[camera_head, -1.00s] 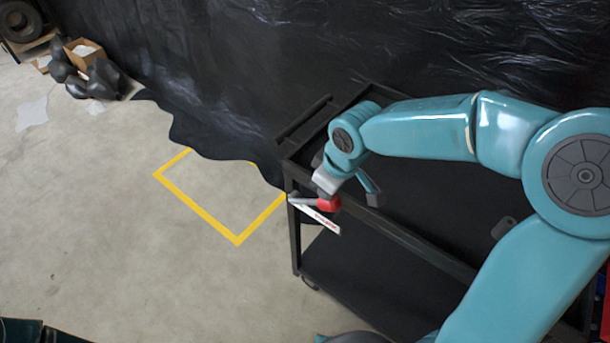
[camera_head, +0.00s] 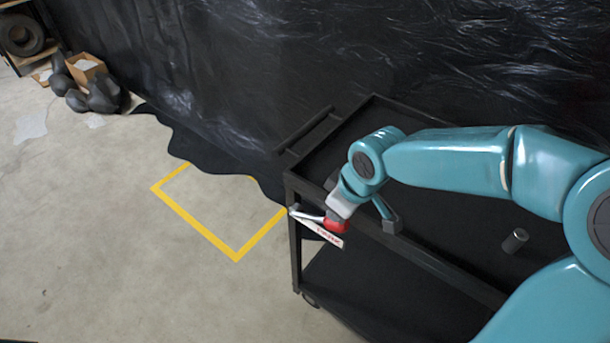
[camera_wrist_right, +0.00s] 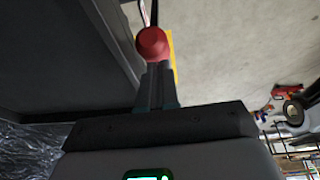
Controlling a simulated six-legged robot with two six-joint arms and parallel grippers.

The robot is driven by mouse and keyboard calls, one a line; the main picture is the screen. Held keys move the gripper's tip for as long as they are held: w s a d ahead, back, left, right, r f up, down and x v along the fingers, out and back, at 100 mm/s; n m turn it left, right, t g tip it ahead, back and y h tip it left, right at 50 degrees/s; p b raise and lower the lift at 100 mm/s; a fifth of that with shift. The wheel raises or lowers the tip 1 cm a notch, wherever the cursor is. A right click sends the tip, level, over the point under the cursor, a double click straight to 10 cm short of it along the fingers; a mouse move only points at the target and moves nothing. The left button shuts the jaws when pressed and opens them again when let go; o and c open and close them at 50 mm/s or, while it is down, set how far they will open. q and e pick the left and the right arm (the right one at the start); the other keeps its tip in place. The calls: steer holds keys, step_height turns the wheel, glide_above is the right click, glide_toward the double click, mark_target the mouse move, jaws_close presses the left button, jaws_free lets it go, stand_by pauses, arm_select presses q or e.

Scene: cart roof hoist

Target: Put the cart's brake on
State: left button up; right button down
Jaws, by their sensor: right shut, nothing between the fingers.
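The black two-shelf cart (camera_head: 420,245) stands at the right in the head view. Its brake lever (camera_head: 308,216), a grey bar with a red knob (camera_head: 337,226), is at the cart's left front corner, in front of a white label plate (camera_head: 325,237) with red lettering. My right gripper (camera_head: 340,214) is at the knob, shut, with nothing between its fingers. In the right wrist view the red knob (camera_wrist_right: 153,43) is straight beyond the fingertips (camera_wrist_right: 158,70); whether they touch it I cannot tell. My left gripper is out of view.
A dark cylinder (camera_head: 515,240) is on the cart's top shelf. A yellow-taped outline (camera_head: 200,231) marks the floor left of the cart. Black plastic sheeting (camera_head: 230,70) hangs behind it. Open concrete floor lies to the left; boxes and dark weights are far left.

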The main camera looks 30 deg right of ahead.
steer(key=r+p, duration=0.1)
steer(key=w+r+p, duration=0.1)
steer(key=a+r+p, duration=0.1)
steer(key=r, duration=0.1)
steer(key=shift+w+r+p, duration=0.1)
steer(key=shift+w+p, duration=0.05)
steer(key=shift+p, duration=0.15)
steer(key=s+a+v, duration=0.1)
steer(key=v, duration=0.8)
steer(key=w+a+f+m+g+y, duration=0.1)
steer(key=a+f, duration=0.3)
steer(key=f, duration=0.6)
steer(key=w+a+f+m+g+y, duration=0.15)
steer(key=a+f, duration=0.25)
steer(key=f, duration=0.6)
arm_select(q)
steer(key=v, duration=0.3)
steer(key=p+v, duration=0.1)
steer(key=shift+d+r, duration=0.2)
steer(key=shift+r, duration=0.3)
arm_select(e)
steer(key=s+a+f+m, duration=0.2)
steer(key=s+f, duration=0.3)
steer(key=f, duration=0.3)
steer(key=s+a+f+m, duration=0.2)
steer(key=s+a+f, duration=0.2)
steer(key=f, duration=0.5)
steer(key=shift+s+a+g+y, duration=0.35)
steer(key=shift+s+a, duration=0.05)
steer(key=shift+s, duration=0.8)
